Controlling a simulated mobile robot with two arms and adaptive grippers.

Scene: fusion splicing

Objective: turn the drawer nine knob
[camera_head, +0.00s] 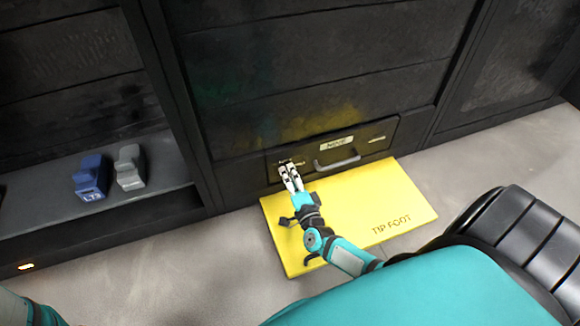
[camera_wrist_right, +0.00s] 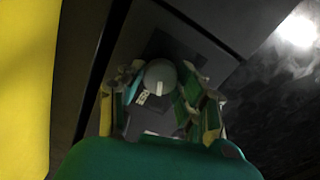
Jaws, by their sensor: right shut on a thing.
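The drawer (camera_head: 370,146) labelled "NINE" (camera_head: 337,144) is low in the dark cabinet, with a bar handle (camera_head: 337,163) in its middle. My right gripper (camera_head: 289,176) reaches the left end of the drawer front, with its fingers closed at the knob there. The fingers hide the knob in the head view. The drawer appears shut. My left gripper is not in view.
A yellow board (camera_head: 350,215) marked "TIP FOOT" lies on the floor below the drawer, under my right forearm. An open shelf (camera_head: 60,215) at left holds a blue block (camera_head: 92,177) and a grey block (camera_head: 129,168). Grey floor (camera_head: 520,150) is clear at right.

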